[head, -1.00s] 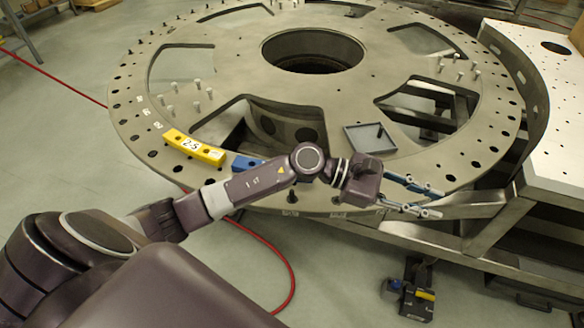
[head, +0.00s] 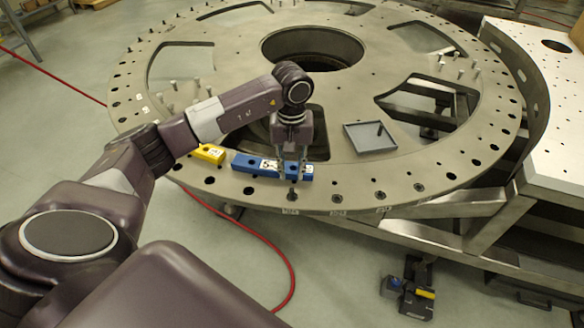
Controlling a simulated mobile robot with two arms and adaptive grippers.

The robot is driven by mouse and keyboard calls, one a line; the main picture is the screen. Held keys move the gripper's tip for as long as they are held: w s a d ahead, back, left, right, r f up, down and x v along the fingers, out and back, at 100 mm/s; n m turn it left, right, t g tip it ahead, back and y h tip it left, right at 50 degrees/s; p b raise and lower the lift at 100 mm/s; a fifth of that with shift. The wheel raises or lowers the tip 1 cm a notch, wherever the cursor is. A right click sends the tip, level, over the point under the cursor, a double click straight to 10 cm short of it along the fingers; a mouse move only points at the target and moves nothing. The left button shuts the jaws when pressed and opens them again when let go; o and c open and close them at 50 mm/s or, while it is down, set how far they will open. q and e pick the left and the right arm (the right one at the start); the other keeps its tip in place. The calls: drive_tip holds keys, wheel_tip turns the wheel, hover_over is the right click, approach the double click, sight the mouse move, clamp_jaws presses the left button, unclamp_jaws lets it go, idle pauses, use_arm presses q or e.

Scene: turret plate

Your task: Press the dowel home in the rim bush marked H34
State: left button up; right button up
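My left gripper (head: 291,170) points down over the near rim of the turret plate (head: 340,185), just in front of or above the blue block (head: 255,164). Its fingers look apart, with nothing clearly held between them. Other dark bushes (head: 337,198) follow along the rim to the right, also with labels. I cannot tell which is H34. My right gripper is out of view.
A grey square tray (head: 353,143) with a dark pin in it lies on the plate right of the gripper. A yellow block (head: 210,153) sits left of the blue one. Several pale pins stand on the plate. A perforated table (head: 545,130) stands at right.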

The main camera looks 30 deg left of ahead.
sight(292, 189)
use_arm(q)
wheel_tip(292, 189, down, 6)
drive_tip(key=b, duration=0.3)
drive_tip(key=shift+r, duration=0.25)
drive_tip(key=shift+f+b, duration=0.65)
drive_tip(key=shift+f, duration=0.05)
clamp_jaws()
